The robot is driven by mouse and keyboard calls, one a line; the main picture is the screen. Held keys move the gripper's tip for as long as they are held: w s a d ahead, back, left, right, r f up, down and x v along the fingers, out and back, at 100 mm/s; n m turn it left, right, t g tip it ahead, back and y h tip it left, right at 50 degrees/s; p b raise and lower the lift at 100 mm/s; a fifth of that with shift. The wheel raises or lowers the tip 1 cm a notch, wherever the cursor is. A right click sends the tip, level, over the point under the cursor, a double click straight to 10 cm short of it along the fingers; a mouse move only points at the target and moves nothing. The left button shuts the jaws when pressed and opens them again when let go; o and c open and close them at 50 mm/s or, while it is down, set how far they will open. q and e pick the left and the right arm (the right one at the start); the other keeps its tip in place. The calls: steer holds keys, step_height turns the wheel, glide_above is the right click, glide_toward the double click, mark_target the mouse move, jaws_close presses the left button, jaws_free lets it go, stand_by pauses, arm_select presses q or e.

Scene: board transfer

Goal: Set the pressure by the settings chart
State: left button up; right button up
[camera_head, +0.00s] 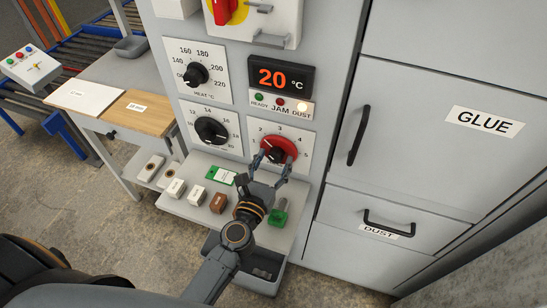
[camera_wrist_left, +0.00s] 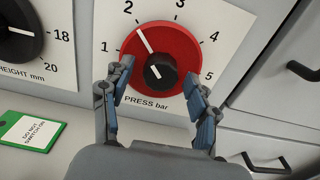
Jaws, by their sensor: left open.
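The PRESS bar dial has a red knob (camera_head: 285,143) with a black centre, on a white plate numbered 1 to 5. In the left wrist view the red knob (camera_wrist_left: 180,45) has a white pointer line at upper left, close to 2. My left gripper (camera_head: 274,160) is open, its fingers at the lower left and lower right of the knob. In the wrist view the fingers of the left gripper (camera_wrist_left: 158,78) overlap the knob's edge; I cannot tell whether they touch it. No settings chart can be made out. My right gripper is not in view.
The height dial (camera_head: 211,131) and heat dial (camera_head: 195,75) are at left. A display (camera_head: 279,76) reads 20 °C; the dust lamp glows. A shelf below holds a green card (camera_head: 221,175) and several small blocks. Handled GLUE (camera_head: 430,140) and DUST (camera_head: 390,215) fronts are at right.

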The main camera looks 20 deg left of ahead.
arm_select(q)
steer(key=shift+w, duration=0.1)
steer(key=shift+c, duration=1)
steer(key=c, duration=1)
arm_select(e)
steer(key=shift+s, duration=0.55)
